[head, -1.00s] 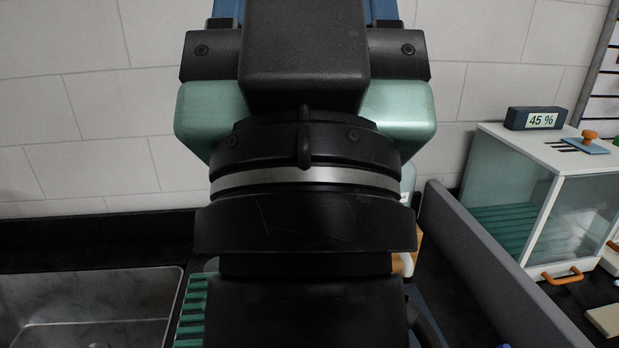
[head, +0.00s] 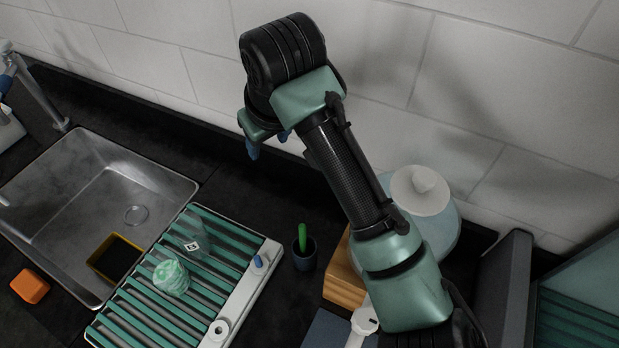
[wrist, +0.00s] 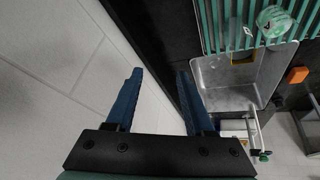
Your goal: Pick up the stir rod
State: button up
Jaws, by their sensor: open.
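A green rod (head: 302,234) stands upright in a small dark cup (head: 304,258) on the black counter, right of the drying rack; it looks like the stir rod, and its lower end is hidden in the cup. My gripper (head: 267,143) is up near the back wall, above and left of the cup, clear of the rod. In the wrist view, its blue fingers (wrist: 159,75) are apart with nothing between them. The rod does not show in the wrist view.
A green-slatted rack (head: 150,318) holds a green-patterned glass (head: 171,278) and a clear vessel. The steel sink (head: 60,205) is left, with an orange block (head: 30,286) nearby. A wooden block (head: 342,285) and white-lidded jar (head: 420,190) stand right of the cup.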

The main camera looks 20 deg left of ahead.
aim_at(303, 226)
jog(key=s+d+f+g+h+p, duration=0.1)
jog(key=d+f, duration=0.1)
jog(key=f, duration=0.2)
jog(key=s+d+f+g+h, duration=0.1)
jog(key=s+d+f, duration=0.1)
jog(key=f, duration=0.2)
jog(key=s+d+f+g+h+p, duration=0.1)
jog(key=d+f+g, duration=0.1)
jog(key=d+f, duration=0.1)
jog(key=shift+s+f+p, duration=0.3)
jog(key=shift+s+f, duration=0.1)
jog(key=shift+f, duration=0.1)
jog(key=shift+s+a+f+p, duration=0.15)
jog(key=shift+f+p, duration=0.35)
jog(key=shift+f, duration=0.9)
jog(key=shift+w+a+f+p, duration=0.1)
jog(key=shift+f+p, duration=0.4)
jog(key=shift+f, duration=0.9)
grip_shut()
